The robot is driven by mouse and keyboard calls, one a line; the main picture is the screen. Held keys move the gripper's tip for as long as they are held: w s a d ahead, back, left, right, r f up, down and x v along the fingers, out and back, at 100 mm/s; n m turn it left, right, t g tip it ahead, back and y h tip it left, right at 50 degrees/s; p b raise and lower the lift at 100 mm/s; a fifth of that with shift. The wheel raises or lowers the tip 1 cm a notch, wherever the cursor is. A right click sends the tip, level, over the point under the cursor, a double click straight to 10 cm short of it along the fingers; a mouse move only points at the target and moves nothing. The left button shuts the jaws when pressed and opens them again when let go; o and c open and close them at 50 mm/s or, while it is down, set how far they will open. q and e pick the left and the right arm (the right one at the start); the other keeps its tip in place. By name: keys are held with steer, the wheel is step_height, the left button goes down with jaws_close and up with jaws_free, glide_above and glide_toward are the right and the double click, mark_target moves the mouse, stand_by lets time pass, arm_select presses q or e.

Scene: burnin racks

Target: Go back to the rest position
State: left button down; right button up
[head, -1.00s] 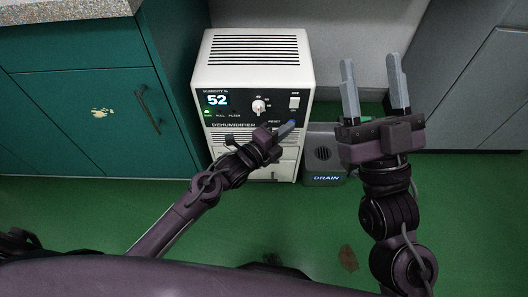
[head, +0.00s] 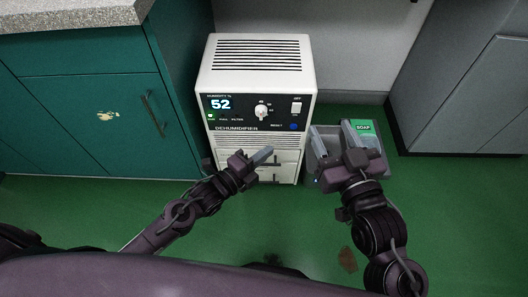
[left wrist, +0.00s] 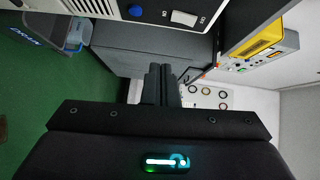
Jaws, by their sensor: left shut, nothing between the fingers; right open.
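My left gripper (head: 262,155) is shut and empty in the head view, in front of the lower front of the white dehumidifier (head: 225,85). In the left wrist view its fingers (left wrist: 160,80) are together with nothing between them. My right gripper (head: 333,137) is open in the head view, its two fingers apart over the grey drain box (head: 375,170) to the right of the dehumidifier. It partly hides the box. I cannot tell whether it touches the box.
The dehumidifier's display reads 52, with a blue reset button (head: 294,127) below right. A green label reading SOAP (head: 363,127) shows by the drain box. A green cabinet (head: 75,120) stands at left, a grey cabinet (head: 460,90) at right. Open green floor (head: 450,220) lies at front right.

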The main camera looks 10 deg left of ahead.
stand_by(0.5)
